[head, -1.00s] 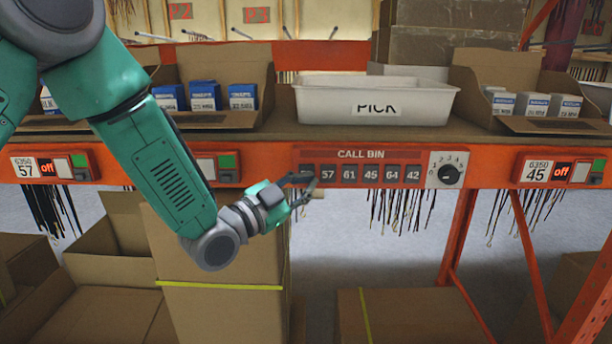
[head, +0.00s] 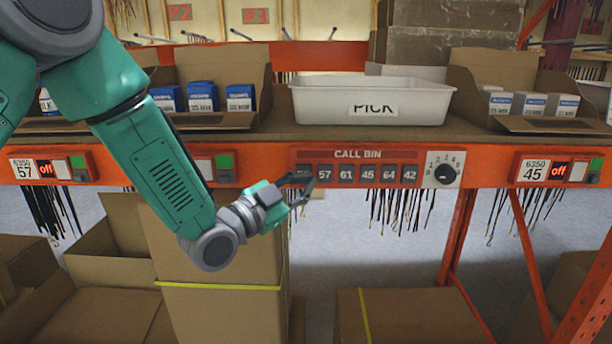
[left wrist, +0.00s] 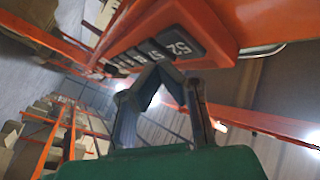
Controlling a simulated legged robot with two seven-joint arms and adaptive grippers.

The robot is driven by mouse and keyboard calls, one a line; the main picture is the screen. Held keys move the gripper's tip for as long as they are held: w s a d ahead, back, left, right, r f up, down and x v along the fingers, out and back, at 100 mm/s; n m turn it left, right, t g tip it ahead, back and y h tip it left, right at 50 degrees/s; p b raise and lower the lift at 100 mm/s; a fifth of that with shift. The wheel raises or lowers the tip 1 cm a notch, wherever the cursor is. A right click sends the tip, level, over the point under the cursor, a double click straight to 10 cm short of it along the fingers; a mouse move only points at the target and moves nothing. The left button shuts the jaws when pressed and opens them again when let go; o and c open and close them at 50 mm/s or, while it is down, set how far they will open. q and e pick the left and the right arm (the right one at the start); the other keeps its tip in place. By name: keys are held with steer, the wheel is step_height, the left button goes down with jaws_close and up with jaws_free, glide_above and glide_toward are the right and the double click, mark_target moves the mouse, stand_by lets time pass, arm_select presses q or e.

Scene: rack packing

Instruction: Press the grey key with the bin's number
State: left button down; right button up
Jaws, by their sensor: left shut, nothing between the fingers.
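The red CALL BIN panel (head: 372,155) is on the orange shelf beam, with a row of grey keys. Readable in the head view are 57 (head: 325,173), 61 (head: 346,173), 45 (head: 367,174), 64 (head: 388,174) and 42 (head: 409,174). The leftmost key is mostly hidden behind my left gripper (head: 306,187); the left wrist view shows it as 52 (left wrist: 181,46). My left gripper is shut and empty, its fingertips close to the 52 and 57 keys. I cannot tell whether they touch. My right gripper is not in view.
A dial (head: 446,170) is at the panel's right end. A white PICK tray (head: 370,100) stands on the shelf above. Labels 57 (head: 24,169) and 45 (head: 534,170) with switch boxes flank the panel. Tall cardboard boxes (head: 215,310) stand below my left arm. Black straps hang under the beam.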

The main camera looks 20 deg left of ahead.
arm_select(q)
steer(key=shift+w+a, duration=0.15)
steer(key=shift+a, duration=0.1)
steer(key=shift+w+a, duration=0.25)
steer(key=shift+w, duration=0.05)
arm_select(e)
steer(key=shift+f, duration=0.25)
